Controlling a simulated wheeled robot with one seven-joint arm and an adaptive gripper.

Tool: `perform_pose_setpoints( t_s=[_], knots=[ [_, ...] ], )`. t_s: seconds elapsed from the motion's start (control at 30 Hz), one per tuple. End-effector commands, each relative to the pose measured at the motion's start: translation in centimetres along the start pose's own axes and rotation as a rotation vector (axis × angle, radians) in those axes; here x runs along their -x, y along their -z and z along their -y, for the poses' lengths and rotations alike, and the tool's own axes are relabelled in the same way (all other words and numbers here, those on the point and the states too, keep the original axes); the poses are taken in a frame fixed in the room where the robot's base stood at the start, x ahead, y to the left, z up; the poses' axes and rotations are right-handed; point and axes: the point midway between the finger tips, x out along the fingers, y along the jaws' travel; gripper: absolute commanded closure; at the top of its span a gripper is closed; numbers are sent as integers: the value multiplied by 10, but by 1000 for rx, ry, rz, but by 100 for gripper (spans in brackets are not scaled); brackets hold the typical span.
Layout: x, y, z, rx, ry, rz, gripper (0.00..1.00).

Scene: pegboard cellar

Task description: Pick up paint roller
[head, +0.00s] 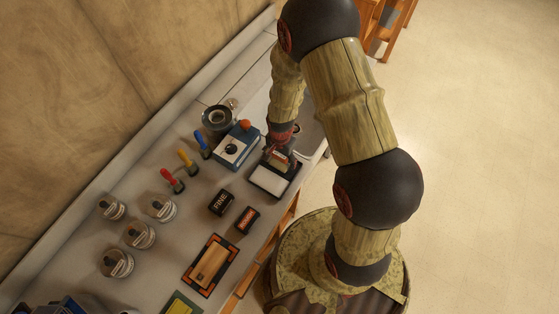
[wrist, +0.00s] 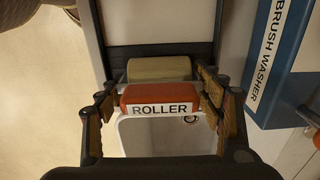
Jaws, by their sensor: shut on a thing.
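The paint roller (wrist: 160,97) shows in the wrist view as a red-orange block labelled "ROLLER", with a tan roller sleeve (wrist: 160,68) just beyond it. My gripper (wrist: 160,103) has one finger on each side of the red block and is shut on it. In the head view my gripper (head: 281,152) is over the far end of a dark tray (head: 262,190) with a white inside. The roller is partly hidden by my gripper there. I cannot tell whether the roller touches the tray.
A blue brush washer box (head: 237,146) stands close to the left of my gripper, with a dark round dish (head: 218,118) behind it. Screwdriver-like handles (head: 187,160), a black "FINE" block (head: 221,202) and several round tins (head: 139,235) stand on the bench. Floor at right is clear.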

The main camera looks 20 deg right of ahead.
Motion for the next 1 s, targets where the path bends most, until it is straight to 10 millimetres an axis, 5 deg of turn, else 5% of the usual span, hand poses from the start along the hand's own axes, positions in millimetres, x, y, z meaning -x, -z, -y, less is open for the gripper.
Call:
perform_pose_setpoints(
  t_s=[0.5, 0.67, 1.0],
  knots=[
    [9, 0, 1, 0, 2, -2, 62],
    [31, 1, 1, 0, 4, -3, 62],
    [87, -32, -31, 1, 4, -3, 62]
  ],
)
